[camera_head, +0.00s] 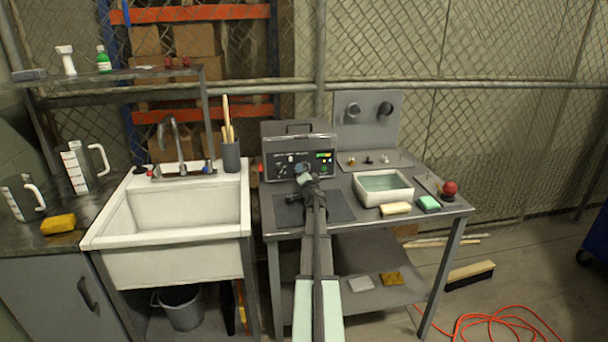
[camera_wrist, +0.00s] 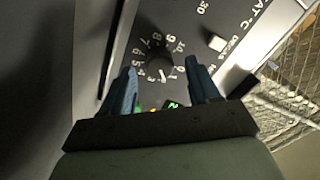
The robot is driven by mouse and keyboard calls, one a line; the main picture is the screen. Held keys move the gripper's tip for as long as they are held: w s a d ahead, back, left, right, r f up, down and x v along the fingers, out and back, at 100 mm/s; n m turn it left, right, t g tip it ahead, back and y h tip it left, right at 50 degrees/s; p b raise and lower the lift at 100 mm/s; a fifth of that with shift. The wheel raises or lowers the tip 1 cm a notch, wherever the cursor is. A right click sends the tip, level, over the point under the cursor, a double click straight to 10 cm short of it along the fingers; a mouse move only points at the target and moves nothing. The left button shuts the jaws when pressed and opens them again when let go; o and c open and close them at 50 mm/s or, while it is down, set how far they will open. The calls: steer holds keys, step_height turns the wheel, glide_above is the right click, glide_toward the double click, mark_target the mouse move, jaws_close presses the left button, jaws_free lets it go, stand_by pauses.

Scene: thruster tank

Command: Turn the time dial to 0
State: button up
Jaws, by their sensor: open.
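The time dial (camera_wrist: 158,66) is a round dark knob on the dark front panel, ringed by white numbers, in the wrist view. A small pale mark shows on its lower edge, but I cannot tell exactly which number it points to. My gripper (camera_wrist: 161,68) is open, with one blue finger on each side of the dial. I cannot tell whether the fingers touch it. In the head view my gripper (camera_head: 304,176) is in front of the grey control unit (camera_head: 270,148) and hides part of its panel.
A white sink (camera_head: 170,220) stands left.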

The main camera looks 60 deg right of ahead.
steer(key=v, duration=1.3)
steer(key=m, duration=1.7)
steer(key=shift+w+m, duration=0.1)
steer(key=shift+m, duration=0.2)
steer(key=m, duration=0.7)
steer(key=shift+a, duration=0.1)
steer(key=shift+w, duration=0.1)
